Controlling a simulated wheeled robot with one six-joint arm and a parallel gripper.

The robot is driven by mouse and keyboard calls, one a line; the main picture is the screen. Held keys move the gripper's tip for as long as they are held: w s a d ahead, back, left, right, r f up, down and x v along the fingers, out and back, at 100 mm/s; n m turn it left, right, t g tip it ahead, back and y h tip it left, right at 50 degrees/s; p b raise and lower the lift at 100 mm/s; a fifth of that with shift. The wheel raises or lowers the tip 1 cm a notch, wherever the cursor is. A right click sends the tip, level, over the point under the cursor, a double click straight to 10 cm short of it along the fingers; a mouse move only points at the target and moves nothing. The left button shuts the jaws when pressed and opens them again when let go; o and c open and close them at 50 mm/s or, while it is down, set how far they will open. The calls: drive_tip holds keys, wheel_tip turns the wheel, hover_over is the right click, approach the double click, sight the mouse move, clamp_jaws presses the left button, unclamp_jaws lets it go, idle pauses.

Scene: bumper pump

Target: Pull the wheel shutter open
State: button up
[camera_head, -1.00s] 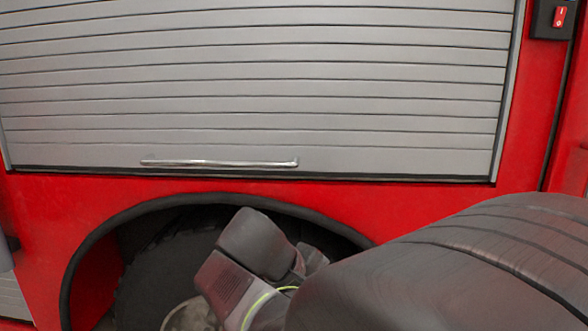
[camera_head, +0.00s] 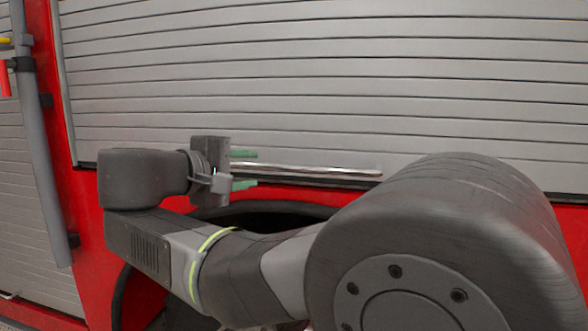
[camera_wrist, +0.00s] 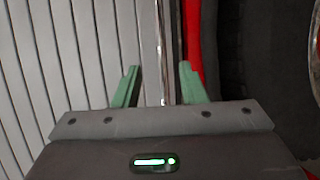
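The grey slatted wheel shutter (camera_head: 330,80) is down above the wheel arch. Its chrome bar handle (camera_head: 310,170) runs along the bottom edge. My gripper (camera_head: 244,170) is at the handle's left end, with its green fingers pointing right, one above and one below the level of the bar. In the wrist view my gripper (camera_wrist: 160,85) is open, and the handle (camera_wrist: 165,50) runs between the two fingers with gaps on both sides. The shutter (camera_wrist: 70,60) fills the left of that view. Whether the fingers reach fully around the bar is hard to tell.
The red truck body (camera_head: 90,225) surrounds the shutter, with the dark wheel arch (camera_head: 270,212) below. A grey vertical pipe (camera_head: 40,150) stands at the left, beside another slatted shutter (camera_head: 25,220). My own arm covers much of the lower picture.

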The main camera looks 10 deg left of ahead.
sight(281, 168)
drive_tip(key=x, duration=1.2)
drive_tip(key=shift+f+p, duration=0.1)
drive_tip(key=shift+p, duration=0.2)
clamp_jaws()
